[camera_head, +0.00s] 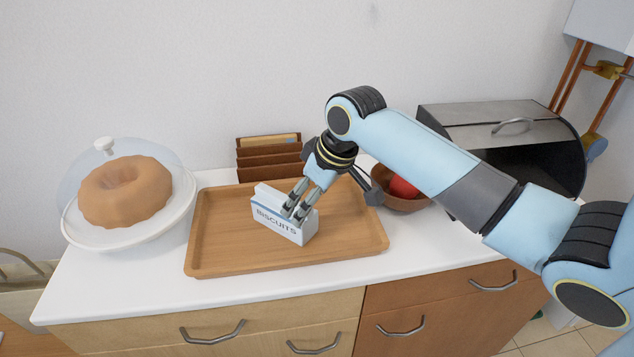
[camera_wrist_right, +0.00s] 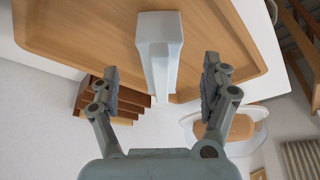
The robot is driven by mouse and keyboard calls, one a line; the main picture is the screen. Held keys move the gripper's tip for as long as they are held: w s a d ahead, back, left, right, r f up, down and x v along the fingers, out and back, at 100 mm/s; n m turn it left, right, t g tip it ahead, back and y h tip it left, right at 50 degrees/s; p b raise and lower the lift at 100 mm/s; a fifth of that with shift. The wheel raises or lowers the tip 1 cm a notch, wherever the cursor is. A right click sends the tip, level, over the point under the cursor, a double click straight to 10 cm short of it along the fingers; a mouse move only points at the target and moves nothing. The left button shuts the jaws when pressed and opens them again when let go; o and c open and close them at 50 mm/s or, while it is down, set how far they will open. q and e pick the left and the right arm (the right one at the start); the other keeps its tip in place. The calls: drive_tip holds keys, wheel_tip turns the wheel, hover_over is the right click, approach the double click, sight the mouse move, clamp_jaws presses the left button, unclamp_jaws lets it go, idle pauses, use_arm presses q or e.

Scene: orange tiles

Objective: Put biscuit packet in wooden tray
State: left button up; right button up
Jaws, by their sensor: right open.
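The white biscuit packet (camera_head: 283,217), lettered "BISCUITS", stands in the wooden tray (camera_head: 221,255). In the right wrist view the packet (camera_wrist_right: 159,50) is seen from above, over the tray (camera_wrist_right: 90,32). My right gripper (camera_head: 294,207) is just above and against the packet in the head view, its fingers overlapping the packet's upper part. In the wrist view the right gripper's fingers (camera_wrist_right: 159,85) are spread wide, with the packet's end between and beyond them, and clear gaps on both sides. My left gripper is not in view.
A cake (camera_head: 124,191) under a clear dome stands left of the tray. A brown letter rack (camera_head: 268,160) is behind it. A bowl (camera_head: 402,203) with a red fruit (camera_head: 403,187) and an open bread bin (camera_head: 500,135) are to the right. The tray's left part is clear.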

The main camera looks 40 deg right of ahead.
drive_tip(key=v, duration=0.5)
drive_tip(key=shift+s+r, duration=0.1)
drive_tip(key=shift+r, duration=0.15)
